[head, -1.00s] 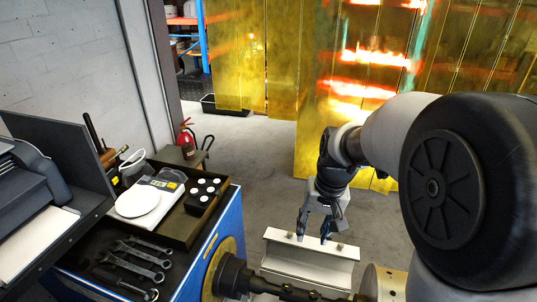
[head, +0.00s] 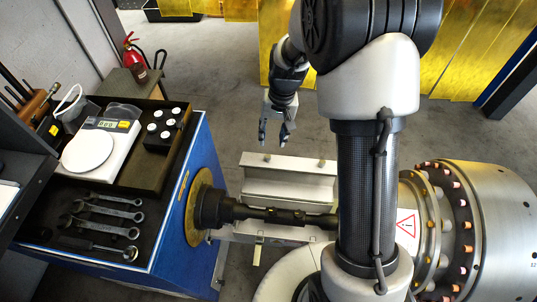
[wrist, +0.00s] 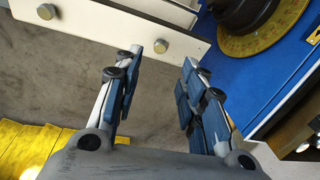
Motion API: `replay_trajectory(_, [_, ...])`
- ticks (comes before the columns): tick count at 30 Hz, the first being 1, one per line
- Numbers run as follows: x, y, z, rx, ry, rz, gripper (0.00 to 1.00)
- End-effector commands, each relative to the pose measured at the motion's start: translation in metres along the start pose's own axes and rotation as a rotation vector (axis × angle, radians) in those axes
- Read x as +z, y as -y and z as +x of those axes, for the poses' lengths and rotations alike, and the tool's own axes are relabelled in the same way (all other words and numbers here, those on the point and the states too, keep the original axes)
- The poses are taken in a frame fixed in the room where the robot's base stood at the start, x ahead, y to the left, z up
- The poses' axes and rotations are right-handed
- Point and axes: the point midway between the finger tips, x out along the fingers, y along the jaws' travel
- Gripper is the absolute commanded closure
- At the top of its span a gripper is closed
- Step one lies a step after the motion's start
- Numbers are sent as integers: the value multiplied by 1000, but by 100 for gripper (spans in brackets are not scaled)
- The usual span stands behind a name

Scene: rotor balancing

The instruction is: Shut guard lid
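The guard lid (head: 288,182) is a pale metal channel with small knobs along its far edge. It stands open behind the dark shaft (head: 270,214), which lies uncovered. In the wrist view, the lid's white edge (wrist: 110,28) with two brass-coloured knobs crosses the upper left. My gripper (head: 273,141) is just beyond the lid's far edge in the head view, pointing down. Its fingers also show in the wrist view (wrist: 160,75), spread apart with only bare floor between them. The gripper looks apart from the lid.
A blue bench (head: 200,150) at left carries a tray with a scale (head: 104,145), a black block with white discs (head: 167,130), and several wrenches (head: 108,212). A large metal rotor flange (head: 490,225) is at right. Grey floor behind the lid is clear.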

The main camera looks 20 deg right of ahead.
Motion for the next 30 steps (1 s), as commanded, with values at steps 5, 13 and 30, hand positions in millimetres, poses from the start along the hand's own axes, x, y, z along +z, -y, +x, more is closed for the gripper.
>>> replay_trajectory(5, [1, 0, 44, 1, 3, -2, 62])
replay_trajectory(13, [1, 0, 87, 1, 2, 0, 62])
replay_trajectory(30, [0, 0, 98, 0, -1, -1, 69])
